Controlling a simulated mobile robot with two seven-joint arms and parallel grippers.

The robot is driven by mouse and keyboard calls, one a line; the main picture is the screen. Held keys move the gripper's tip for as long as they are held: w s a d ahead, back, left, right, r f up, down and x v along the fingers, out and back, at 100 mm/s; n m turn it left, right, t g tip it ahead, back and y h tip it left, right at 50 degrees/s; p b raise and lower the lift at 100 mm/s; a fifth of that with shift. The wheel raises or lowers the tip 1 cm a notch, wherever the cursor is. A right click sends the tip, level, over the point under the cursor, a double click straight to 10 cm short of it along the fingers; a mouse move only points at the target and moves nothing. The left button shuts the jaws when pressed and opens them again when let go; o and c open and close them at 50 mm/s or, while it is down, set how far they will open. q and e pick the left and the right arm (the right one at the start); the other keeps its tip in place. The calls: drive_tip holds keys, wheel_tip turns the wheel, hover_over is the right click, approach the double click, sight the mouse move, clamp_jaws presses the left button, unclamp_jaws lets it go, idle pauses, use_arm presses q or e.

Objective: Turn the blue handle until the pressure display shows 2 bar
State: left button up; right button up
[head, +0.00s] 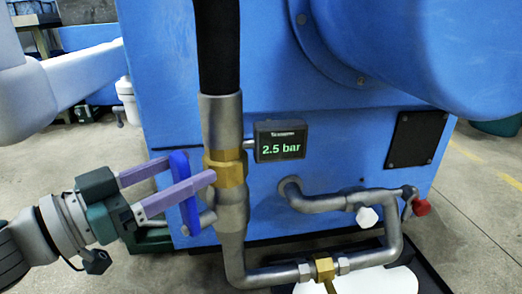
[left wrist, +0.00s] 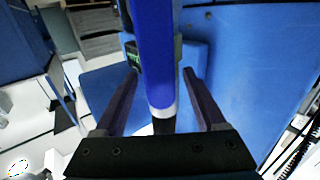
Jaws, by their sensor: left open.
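The blue handle (head: 184,192) stands upright on the left side of the brass valve (head: 230,168) in the vertical grey pipe. The pressure display (head: 280,141), right of the pipe, reads 2.5 bar in green. My left gripper (head: 183,175) is open, with one purple finger on either side of the handle in the head view. In the left wrist view the blue handle (left wrist: 153,55) runs between the two open fingers (left wrist: 162,95), with a visible gap on each side. Contact with the handle cannot be made out. My right gripper is not in view.
A big blue machine body (head: 170,75) stands behind the pipe. A black hose (head: 218,45) runs up from the grey pipe. Lower pipework (head: 345,203) with a white knob (head: 367,217) and a red knob (head: 421,207) lies to the right. Open floor (head: 480,210) shows at right.

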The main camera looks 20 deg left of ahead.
use_arm(q)
drive_tip(key=shift+c, duration=0.4)
clamp_jaws()
idle(1.0)
